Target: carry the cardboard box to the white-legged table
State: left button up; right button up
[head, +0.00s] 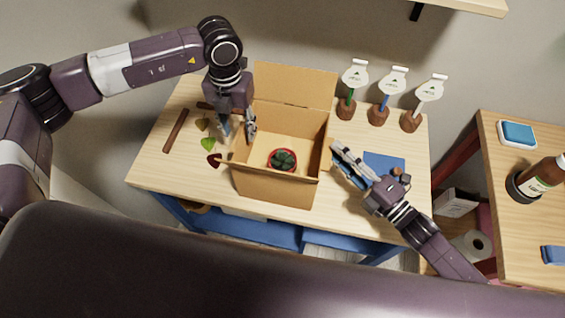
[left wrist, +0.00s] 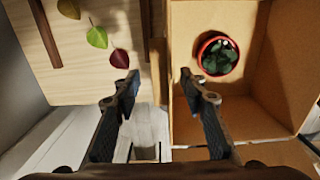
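The open cardboard box (head: 275,188) stands on a blue-legged wooden table, with a small plant in a red pot (head: 283,160) inside. It also shows in the left wrist view (left wrist: 235,122). My left gripper (head: 237,134) is open at the box's left wall. In the left wrist view its fingertips (left wrist: 160,88) are apart, one on each side of that wall's line; contact is unclear. My right gripper (head: 338,158) is close beside the box's right wall; its finger gap is hard to make out. No white-legged table is recognisable in view.
Three labelled plant markers (head: 378,113) stand behind the box at right. A brown stick (head: 176,130) and several leaves (head: 208,144) lie at left. A blue sheet (head: 385,162) lies behind the right gripper. A red-legged table (head: 520,225) at right holds a bottle (head: 541,177).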

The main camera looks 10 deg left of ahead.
pick_arm(q)
jog(key=shift+f, duration=0.65)
pick_arm(e)
jog(key=shift+w+a, duration=0.4)
jog(key=shift+a, duration=0.15)
pick_arm(q)
jog(key=shift+c, duration=0.6)
pick_arm(e)
jog(key=shift+c, duration=0.6)
pick_arm(q)
jog(key=c, duration=0.5)
pick_arm(e)
jog(key=c, duration=0.5)
pick_arm(q)
grip_shut()
pick_arm(e)
grip_shut()
